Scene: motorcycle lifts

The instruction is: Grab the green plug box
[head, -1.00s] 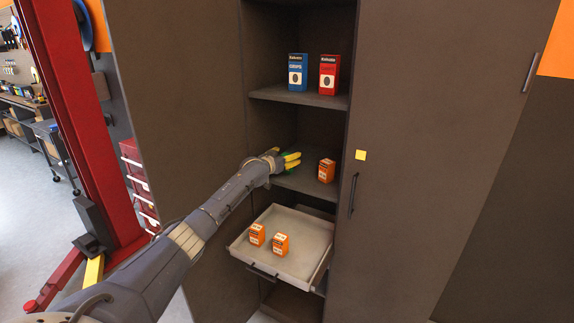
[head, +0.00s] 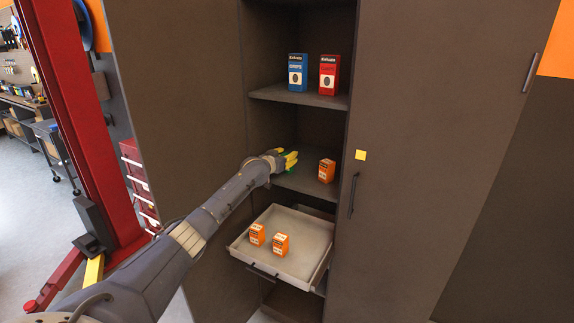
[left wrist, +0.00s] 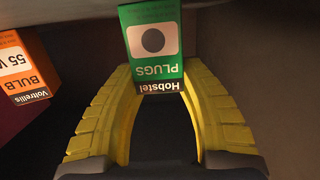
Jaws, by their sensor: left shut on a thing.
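The green plug box (left wrist: 152,50) is in the left wrist view, with its "PLUGS" label and black "Hobstel" end toward the camera. My left gripper (left wrist: 150,75) has its yellow fingers on both sides of the box and is shut on it. In the head view my left gripper (head: 288,160) is at the middle shelf of the cabinet. It hides nearly all of the green box there. My right gripper is not in view.
An orange bulb box (head: 326,171) stands right of the gripper on the middle shelf (head: 305,186). Blue (head: 297,72) and red (head: 329,74) boxes stand on the shelf above. Below, an open drawer (head: 302,268) holds two orange boxes (head: 257,234).

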